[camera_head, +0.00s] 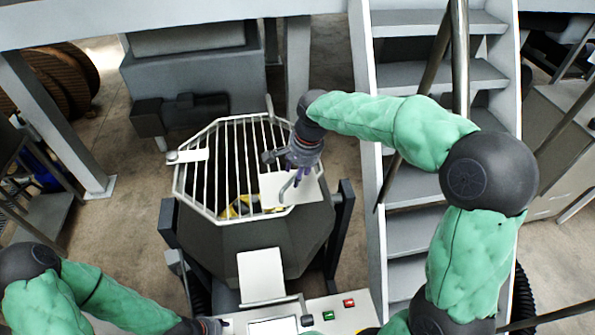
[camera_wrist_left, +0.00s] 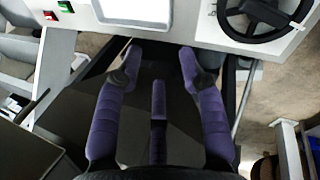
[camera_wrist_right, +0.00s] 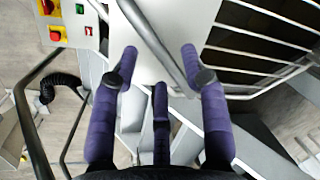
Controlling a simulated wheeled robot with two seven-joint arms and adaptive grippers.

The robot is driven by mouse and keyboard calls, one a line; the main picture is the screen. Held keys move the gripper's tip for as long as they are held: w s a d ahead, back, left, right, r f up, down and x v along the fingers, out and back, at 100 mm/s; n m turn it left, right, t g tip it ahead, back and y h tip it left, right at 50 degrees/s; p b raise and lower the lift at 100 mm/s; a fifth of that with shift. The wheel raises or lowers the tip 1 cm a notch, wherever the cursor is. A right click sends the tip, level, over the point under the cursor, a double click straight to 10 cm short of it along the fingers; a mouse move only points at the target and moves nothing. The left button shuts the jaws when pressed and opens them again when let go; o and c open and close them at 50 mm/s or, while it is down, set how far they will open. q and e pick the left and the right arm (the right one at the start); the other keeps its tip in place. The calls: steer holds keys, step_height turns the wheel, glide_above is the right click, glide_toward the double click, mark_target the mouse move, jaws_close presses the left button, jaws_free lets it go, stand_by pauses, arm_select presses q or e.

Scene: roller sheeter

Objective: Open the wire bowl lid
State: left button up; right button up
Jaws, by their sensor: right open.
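The wire lid (camera_head: 238,165) is a grid of light metal bars lying over the dark, many-sided bowl (camera_head: 255,238); it is shut. A pale plate on its right front side carries a bent metal handle (camera_head: 287,190). My right gripper (camera_head: 299,176) is at this handle, fingers pointing down. In the right wrist view the handle (camera_wrist_right: 155,42) runs between the spread fingertips (camera_wrist_right: 158,65), and the jaws are not closed on it. My left gripper (camera_head: 215,325) is mostly cut off at the bottom edge. Its fingers (camera_wrist_left: 157,62) are spread and empty in the left wrist view.
A control panel (camera_head: 355,314) with red and green buttons stands in front of the bowl. A black handwheel (camera_wrist_left: 265,18) shows in the left wrist view. Metal stairs (camera_head: 420,75) rise at the right behind my right arm. Something yellow (camera_head: 240,207) is inside the bowl.

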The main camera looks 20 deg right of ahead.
steer(key=shift+w+f, duration=0.15)
steer(key=shift+f, duration=0.45)
jaws_close()
steer(key=shift+a, duration=0.15)
